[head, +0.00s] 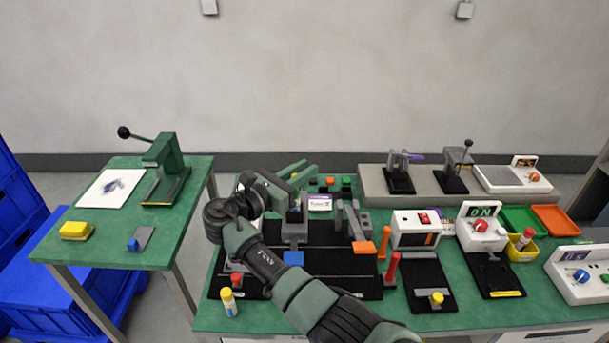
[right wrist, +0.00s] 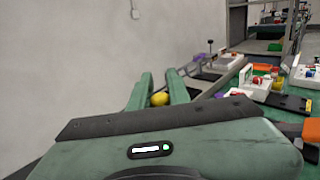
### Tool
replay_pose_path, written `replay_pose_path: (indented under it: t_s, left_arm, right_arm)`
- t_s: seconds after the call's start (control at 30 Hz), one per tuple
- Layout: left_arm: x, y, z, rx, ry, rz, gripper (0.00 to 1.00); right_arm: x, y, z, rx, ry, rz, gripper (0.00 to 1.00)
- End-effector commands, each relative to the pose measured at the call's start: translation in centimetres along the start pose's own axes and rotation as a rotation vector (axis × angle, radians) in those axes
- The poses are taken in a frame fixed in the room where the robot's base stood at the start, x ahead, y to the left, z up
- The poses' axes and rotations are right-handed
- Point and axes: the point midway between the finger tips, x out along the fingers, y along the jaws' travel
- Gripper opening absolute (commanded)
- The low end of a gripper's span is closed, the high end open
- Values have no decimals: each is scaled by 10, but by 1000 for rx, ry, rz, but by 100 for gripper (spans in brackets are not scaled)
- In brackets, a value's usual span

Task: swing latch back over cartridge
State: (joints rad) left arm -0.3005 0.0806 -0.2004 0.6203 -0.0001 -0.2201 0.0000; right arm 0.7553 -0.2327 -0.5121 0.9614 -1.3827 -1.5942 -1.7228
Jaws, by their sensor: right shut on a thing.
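My right gripper (head: 296,177) is above the black fixture board in the middle of the long green bench. In the right wrist view its two green fingers are closed around a yellow rounded knob (right wrist: 160,99). The knob appears to belong to the latch, but my gripper hides the latch's body in the head view. Below the gripper stands a grey block (head: 295,231) with a blue tab (head: 293,258) at its front. I cannot tell clearly which part is the cartridge, or how the latch lies over it. My left gripper is not in view.
Right of the grey block is a grey clamp (head: 351,222) with an orange tab (head: 363,248). A white-and-purple labelled card (head: 320,203) is behind. A red-topped post (head: 392,268) and a white switch box (head: 416,229) stand to the right. A side table (head: 100,242) is at left.

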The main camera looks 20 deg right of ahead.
Motion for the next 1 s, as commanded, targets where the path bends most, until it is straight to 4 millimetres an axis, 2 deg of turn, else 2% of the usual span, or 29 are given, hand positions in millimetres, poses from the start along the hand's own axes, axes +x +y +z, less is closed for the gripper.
replay_pose_path:
  t_s: [0.6,0.63,0.7,1.0]
  left_arm:
    - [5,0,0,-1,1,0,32]
    - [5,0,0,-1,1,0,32]
    - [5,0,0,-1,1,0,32]
    - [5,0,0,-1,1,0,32]
  right_arm:
    - [-1,0,-1,-2,3,-44,0]
    - [-1,0,-1,-2,3,-44,20]
    - [-1,0,-1,-2,3,-44,38]
    - [-1,0,-1,-1,2,-44,38]
